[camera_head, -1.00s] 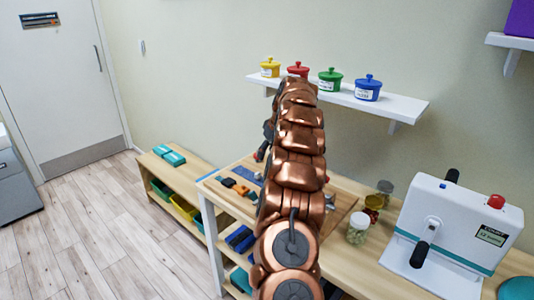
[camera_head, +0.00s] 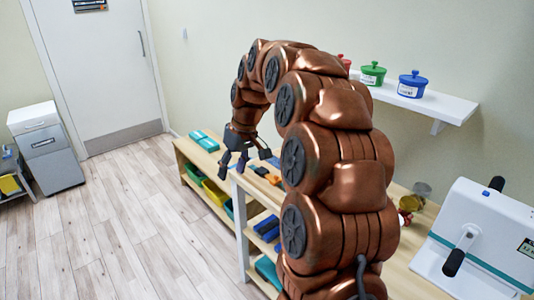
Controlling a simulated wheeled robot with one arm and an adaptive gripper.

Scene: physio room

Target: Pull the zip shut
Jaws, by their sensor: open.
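My gripper (camera_head: 233,162) is open, its dark fingers pointing down near the left end of the wooden table (camera_head: 409,262). I see nothing between the fingers. I cannot make out a zip. Small orange and dark pieces (camera_head: 267,175) lie on the table just right of the gripper, partly hidden by my arm. A blue flat piece beside them is also partly covered. My copper arm blocks the middle of the table.
A white machine with a black handle (camera_head: 480,235) stands at the right. Jars (camera_head: 411,204) stand beside it. Lidded pots, one blue (camera_head: 413,84), sit on a wall shelf (camera_head: 440,107).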

